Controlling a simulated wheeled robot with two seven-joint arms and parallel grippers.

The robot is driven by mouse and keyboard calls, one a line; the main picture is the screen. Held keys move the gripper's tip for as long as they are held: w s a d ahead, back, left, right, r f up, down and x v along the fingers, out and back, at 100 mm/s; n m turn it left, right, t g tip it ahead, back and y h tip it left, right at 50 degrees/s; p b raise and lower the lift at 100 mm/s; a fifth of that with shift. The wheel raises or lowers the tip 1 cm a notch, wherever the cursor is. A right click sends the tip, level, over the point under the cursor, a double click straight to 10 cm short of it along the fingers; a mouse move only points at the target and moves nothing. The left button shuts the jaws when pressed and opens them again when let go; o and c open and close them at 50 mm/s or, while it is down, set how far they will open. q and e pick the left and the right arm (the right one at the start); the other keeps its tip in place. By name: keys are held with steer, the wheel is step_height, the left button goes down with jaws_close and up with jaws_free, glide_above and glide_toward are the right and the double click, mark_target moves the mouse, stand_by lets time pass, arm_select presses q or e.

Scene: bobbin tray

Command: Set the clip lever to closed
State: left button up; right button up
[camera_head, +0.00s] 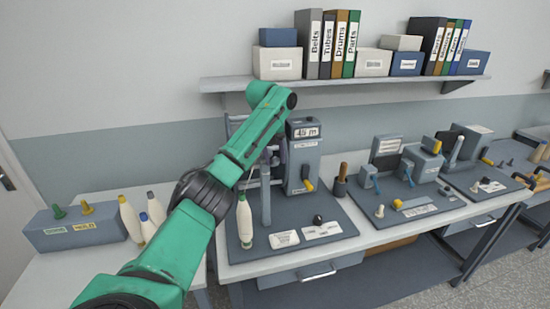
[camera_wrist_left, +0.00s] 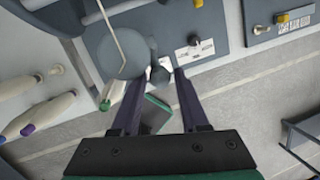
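My left gripper (camera_head: 273,160) is partly hidden behind my green arm, beside the grey winding machine (camera_head: 303,152). In the left wrist view, its two dark fingers (camera_wrist_left: 160,76) are apart. A small dark grey rounded part (camera_wrist_left: 159,73) shows between the fingertips; I cannot tell whether they touch it. It lies beside a round grey disc (camera_wrist_left: 118,56) with a thin rod. I cannot tell for sure which part is the clip lever; it may be this one. A yellow-tipped lever (camera_head: 308,185) sits on the machine's front. My right gripper is not in view.
A white bobbin with a green tip (camera_head: 245,222) stands at the grey board's left. A black knob (camera_head: 318,219) sits near the front labels. A grey bobbin box (camera_head: 75,228) stands left. More stations stand right, and a shelf (camera_head: 340,82) hangs above.

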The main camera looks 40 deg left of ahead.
arm_select(q)
steer(key=shift+o, duration=0.8)
steer(key=v, duration=1.4)
steer(key=shift+s+r, duration=0.2)
steer(key=shift+r, duration=0.05)
steer(key=shift+w+f, duration=0.1)
steer(key=shift+w, duration=0.05)
